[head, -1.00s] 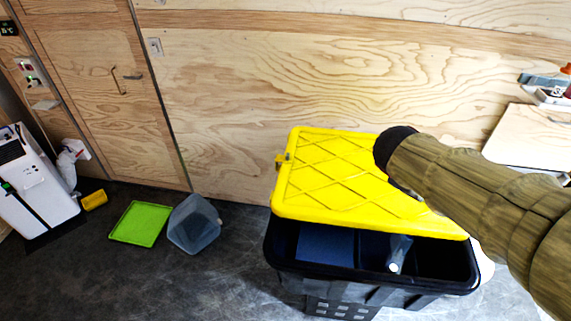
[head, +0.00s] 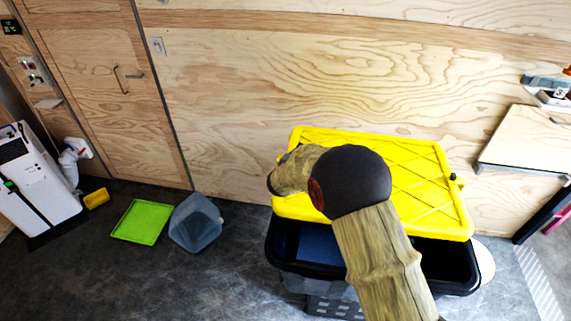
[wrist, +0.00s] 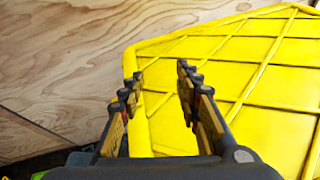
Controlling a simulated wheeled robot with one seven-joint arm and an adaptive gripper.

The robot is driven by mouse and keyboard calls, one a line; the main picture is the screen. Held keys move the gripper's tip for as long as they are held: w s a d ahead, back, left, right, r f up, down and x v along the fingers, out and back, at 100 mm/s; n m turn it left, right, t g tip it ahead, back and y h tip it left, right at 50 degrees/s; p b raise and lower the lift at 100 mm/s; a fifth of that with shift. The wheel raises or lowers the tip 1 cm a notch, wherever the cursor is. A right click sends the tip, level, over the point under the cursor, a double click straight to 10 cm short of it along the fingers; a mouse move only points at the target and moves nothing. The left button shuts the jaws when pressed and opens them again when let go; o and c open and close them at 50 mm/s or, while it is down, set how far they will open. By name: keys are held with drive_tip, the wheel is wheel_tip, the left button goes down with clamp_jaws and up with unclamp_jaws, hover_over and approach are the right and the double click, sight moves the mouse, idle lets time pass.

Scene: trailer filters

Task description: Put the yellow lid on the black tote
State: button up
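The yellow lid (head: 425,185) lies over the back part of the black tote (head: 455,287) in the head view, set toward the wall. The tote's front part is uncovered, with blue and dark contents inside. My arm crosses in front of both and hides part of the lid and the tote's middle. My gripper (wrist: 160,76) is at the lid's left side. In the wrist view its fingers are apart, one outside the raised lid edge and one over the lid's top (wrist: 262,85). I cannot tell whether either finger touches the lid.
A plywood wall (head: 300,75) stands close behind the tote. A wooden table (head: 525,145) is at the right. The floor at front left is clear.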

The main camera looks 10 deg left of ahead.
drive_tip(key=a+f+n+y, duration=0.1)
drive_tip(key=a+f, duration=0.2)
drive_tip(key=a+f+n+y, duration=0.1)
drive_tip(key=a+f+n, duration=0.1)
drive_tip(key=a+f, duration=0.1)
drive_tip(key=shift+a+n, duration=0.3)
drive_tip(key=shift+a, duration=0.15)
drive_tip(key=shift+b+x, duration=0.7)
drive_tip(key=shift+x, duration=3.15)
drive_tip(key=shift+c, duration=1.1)
clamp_jaws()
